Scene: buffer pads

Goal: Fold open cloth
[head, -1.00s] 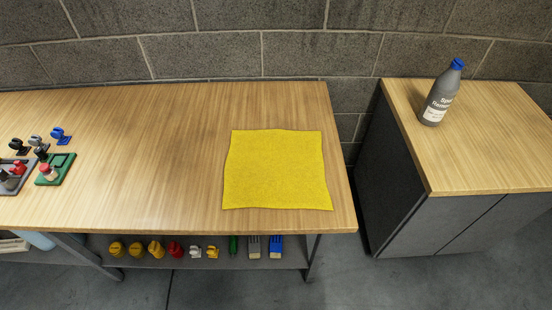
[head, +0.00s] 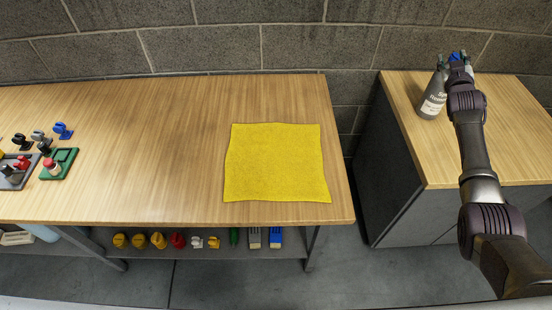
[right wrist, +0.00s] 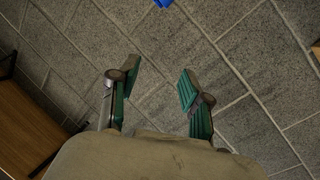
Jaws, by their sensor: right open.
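A yellow cloth (head: 277,163) lies spread flat on the right end of the wooden workbench (head: 150,160). Its edges are slightly wavy. My right arm reaches over the cabinet at the right, and my right gripper (head: 455,60) is at the top of a grey bottle with a blue cap (head: 432,101). In the right wrist view my right gripper (right wrist: 152,88) has its green-padded fingers apart with nothing between them. A blue bit (right wrist: 163,3) shows at the top edge of that view, beyond the fingertips. My left gripper is not in view.
The bottle stands on the wood-topped cabinet (head: 400,150), apart from the bench by a gap. Grey and green trays (head: 60,163) with small parts are at the bench's left. Several tools and knobs (head: 158,240) sit on the shelf below. The bench's middle is clear.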

